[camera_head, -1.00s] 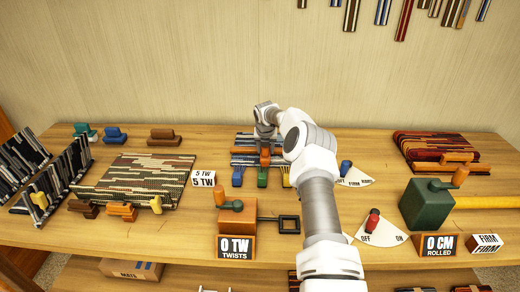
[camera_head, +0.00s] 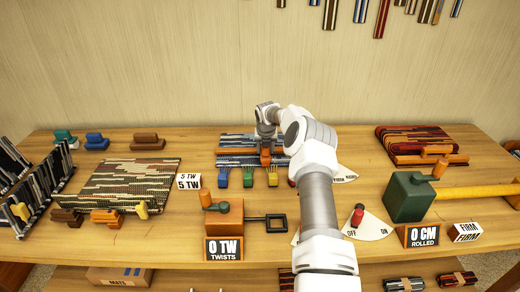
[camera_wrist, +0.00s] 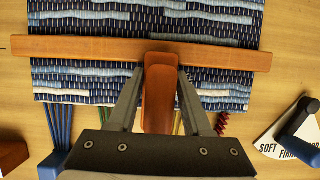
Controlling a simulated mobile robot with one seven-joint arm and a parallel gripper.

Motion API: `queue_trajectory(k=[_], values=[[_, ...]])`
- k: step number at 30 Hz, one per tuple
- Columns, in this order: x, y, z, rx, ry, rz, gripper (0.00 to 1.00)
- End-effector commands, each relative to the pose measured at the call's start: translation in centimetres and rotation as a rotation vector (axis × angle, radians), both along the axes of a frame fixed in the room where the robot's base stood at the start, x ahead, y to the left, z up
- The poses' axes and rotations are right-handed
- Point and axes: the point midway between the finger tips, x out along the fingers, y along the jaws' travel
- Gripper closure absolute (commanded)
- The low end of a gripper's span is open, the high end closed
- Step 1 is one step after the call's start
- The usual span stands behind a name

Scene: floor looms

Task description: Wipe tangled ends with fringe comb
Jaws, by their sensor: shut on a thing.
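My gripper (camera_head: 266,146) points down over the blue-and-white striped mat (camera_head: 236,138), near its front edge. It is shut on an orange-brown wooden handle, taken to be the fringe comb's (camera_wrist: 158,95). The handle meets a long wooden bar (camera_wrist: 80,48) lying across the mat in the wrist view; whether they are one piece I cannot tell. Below the mat's front edge hang bundled ends: blue (camera_head: 222,178), green (camera_head: 247,178) and yellow (camera_head: 272,177). A wavy red end (camera_wrist: 222,123) shows right of the fingers. My fingers hide part of the ends.
An orange crank box marked 0 TW (camera_head: 224,222) stands in front of the ends. A dial with a red lever (camera_head: 358,215) and a green roller box (camera_head: 408,197) are at right. A patterned mat (camera_head: 130,180) lies left; a red mat (camera_head: 412,138) lies back right.

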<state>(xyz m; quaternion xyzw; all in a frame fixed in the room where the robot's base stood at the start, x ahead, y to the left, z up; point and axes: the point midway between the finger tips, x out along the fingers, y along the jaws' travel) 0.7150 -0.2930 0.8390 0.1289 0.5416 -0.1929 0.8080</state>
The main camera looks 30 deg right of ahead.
Motion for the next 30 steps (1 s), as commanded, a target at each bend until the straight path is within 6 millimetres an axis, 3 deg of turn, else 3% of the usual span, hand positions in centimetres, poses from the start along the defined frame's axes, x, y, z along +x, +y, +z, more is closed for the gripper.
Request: queue_trajectory(k=[21,30], values=[[-1.9,-4.1,-0.1,0.0,-0.003,-0.001,0.95],[-2.1,-4.3,-0.2,0.0,-0.001,0.0,0.95]])
